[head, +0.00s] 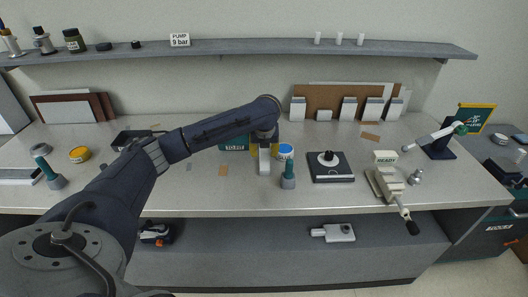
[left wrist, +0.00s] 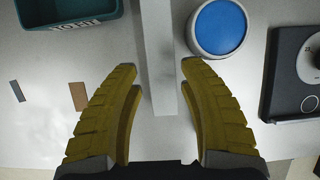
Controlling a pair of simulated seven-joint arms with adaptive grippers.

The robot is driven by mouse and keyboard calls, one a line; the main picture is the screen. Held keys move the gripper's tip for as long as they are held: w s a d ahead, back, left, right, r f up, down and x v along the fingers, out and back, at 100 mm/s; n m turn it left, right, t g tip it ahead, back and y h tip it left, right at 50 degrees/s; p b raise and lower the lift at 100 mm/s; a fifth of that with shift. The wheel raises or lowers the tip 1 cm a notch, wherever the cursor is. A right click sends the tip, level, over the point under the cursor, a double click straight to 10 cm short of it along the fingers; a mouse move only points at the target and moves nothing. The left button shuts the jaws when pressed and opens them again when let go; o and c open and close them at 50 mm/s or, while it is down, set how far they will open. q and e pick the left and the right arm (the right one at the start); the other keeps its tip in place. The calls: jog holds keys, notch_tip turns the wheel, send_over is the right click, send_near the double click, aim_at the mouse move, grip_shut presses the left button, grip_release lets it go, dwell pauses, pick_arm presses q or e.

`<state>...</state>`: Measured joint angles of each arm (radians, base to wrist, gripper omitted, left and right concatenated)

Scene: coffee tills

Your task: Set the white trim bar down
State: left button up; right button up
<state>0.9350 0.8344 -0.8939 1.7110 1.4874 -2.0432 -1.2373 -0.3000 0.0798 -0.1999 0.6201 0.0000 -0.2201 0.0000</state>
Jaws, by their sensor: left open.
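The white trim bar (left wrist: 161,95) lies between the two yellow fingers of my left gripper (left wrist: 160,66) in the left wrist view. A gap shows on each side, so the fingers are open and apart from it. In the head view my left gripper (head: 265,138) is over the middle of the counter, and the pale bar (head: 264,163) shows just below it. I cannot tell whether the bar touches the counter. My right gripper is not in view.
A blue-topped tub (left wrist: 221,27) is close to the right of the bar; a green bin (left wrist: 68,22) is to the left. The counter (head: 200,195) is clear at front left.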

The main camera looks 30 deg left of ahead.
aim_at(264, 156)
pick_arm(q)
jog(key=shift+x, duration=2.5)
grip_shut()
